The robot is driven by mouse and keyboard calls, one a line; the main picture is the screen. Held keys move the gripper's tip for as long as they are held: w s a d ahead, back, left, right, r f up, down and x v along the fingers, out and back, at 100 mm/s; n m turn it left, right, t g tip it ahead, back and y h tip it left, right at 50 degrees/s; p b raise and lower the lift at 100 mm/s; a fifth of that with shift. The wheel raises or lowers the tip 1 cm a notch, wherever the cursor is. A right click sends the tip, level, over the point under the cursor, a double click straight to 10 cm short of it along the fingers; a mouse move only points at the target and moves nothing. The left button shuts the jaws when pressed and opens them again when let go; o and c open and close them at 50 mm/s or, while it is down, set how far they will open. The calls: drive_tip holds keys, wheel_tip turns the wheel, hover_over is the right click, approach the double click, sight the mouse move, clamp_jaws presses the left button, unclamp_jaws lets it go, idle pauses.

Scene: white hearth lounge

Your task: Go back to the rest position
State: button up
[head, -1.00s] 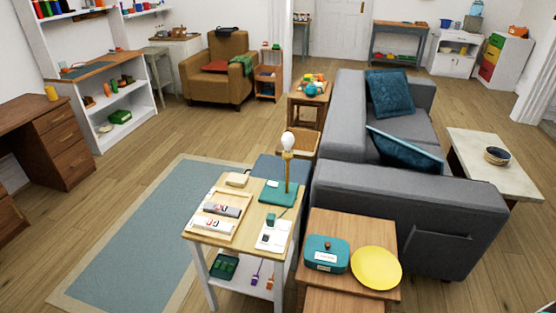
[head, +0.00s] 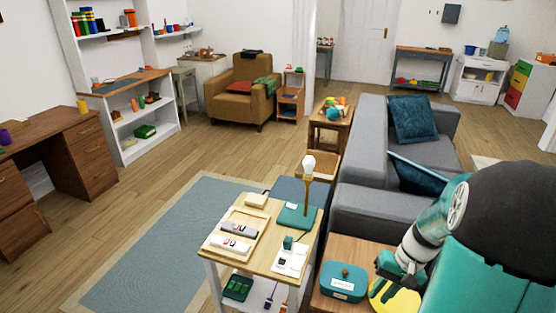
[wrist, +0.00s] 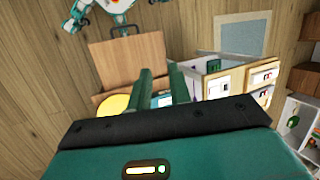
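My arm reaches in from the right edge of the head view, with a large black and teal part close to the camera. A white and teal part of it hangs over the side table (head: 352,249), partly covering the yellow plate (head: 385,294). My gripper (wrist: 161,84) shows in the wrist view as two parallel teal fingers with a gap between them. It is open, and I see nothing held. The fingers point over the furniture below. The yellow plate also shows in the wrist view (wrist: 112,104), just left of the fingers. The teal box (head: 343,282) stands beside the plate.
A small table (head: 266,269) with a lamp (head: 308,178), tray and cards stands left of the side table. A grey sofa (head: 370,180) is behind. A rug (head: 160,240) and open floor lie to the left. A wooden desk (head: 92,158) is at far left.

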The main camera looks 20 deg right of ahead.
drive_tip(key=s+a+r+n+t+h, duration=0.2)
drive_tip(key=a+r+n+t, duration=0.1)
drive_tip(key=a+r, duration=0.7)
drive_tip(key=s+a+r+n+t+h, duration=0.2)
drive_tip(key=a+r, duration=0.7)
drive_tip(key=a, duration=0.2)
drive_tip(key=shift+s+a+r+n+t+h, duration=0.2)
drive_tip(key=shift+r+n+t+h, duration=0.1)
drive_tip(key=shift+r+n+t, duration=0.1)
